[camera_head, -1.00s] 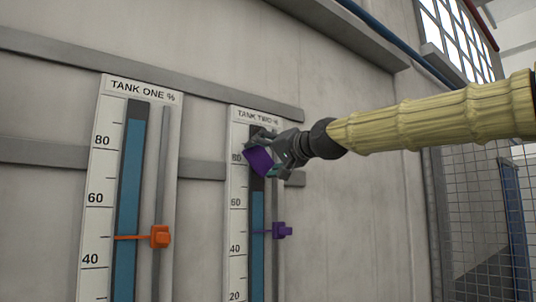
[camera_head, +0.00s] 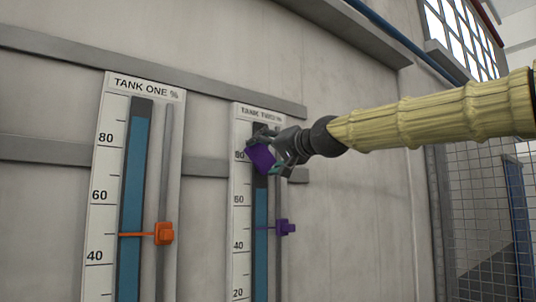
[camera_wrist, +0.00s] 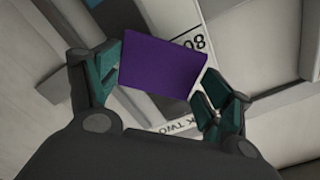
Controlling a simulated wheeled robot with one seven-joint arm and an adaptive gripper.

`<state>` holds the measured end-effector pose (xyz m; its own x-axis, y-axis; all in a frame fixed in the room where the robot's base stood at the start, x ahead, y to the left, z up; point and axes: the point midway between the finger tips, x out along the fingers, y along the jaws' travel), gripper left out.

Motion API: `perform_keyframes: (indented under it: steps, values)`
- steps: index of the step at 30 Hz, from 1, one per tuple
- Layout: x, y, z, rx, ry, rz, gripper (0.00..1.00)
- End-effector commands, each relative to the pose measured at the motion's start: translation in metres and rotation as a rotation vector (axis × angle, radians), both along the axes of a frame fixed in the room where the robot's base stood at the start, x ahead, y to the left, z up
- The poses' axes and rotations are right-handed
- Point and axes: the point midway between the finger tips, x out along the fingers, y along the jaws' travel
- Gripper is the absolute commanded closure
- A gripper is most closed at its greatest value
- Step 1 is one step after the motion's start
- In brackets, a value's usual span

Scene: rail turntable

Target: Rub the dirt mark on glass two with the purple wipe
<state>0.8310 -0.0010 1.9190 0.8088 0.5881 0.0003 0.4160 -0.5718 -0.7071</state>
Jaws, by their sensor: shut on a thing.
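The purple wipe (camera_head: 260,157) is a flat purple block. My gripper (camera_head: 268,151) is shut on it and holds it in front of the upper part of the tank two gauge (camera_head: 240,200), near the 80 mark. In the wrist view the purple wipe (camera_wrist: 162,55) sits between the two green finger pads, over the gauge face. Glass two (camera_head: 261,210) is the gauge's dark tube, with blue liquid up to a little above 60. I cannot see a dirt mark; the wipe and gripper cover part of the tube. I cannot tell whether the wipe touches the glass.
The tank one gauge (camera_head: 103,200) stands to the left with an orange pointer (camera_head: 163,233). A purple pointer (camera_head: 285,228) sits beside glass two below my gripper. Grey rails cross the wall behind. A mesh fence (camera_head: 470,220) stands at the right.

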Motion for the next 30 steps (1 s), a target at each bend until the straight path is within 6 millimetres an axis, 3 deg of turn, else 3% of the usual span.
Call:
perform_keyframes:
  steps: [30]
  values:
    - [0.012, 0.009, 0.0, 0.0, 0.0, 0.0, 0.39]
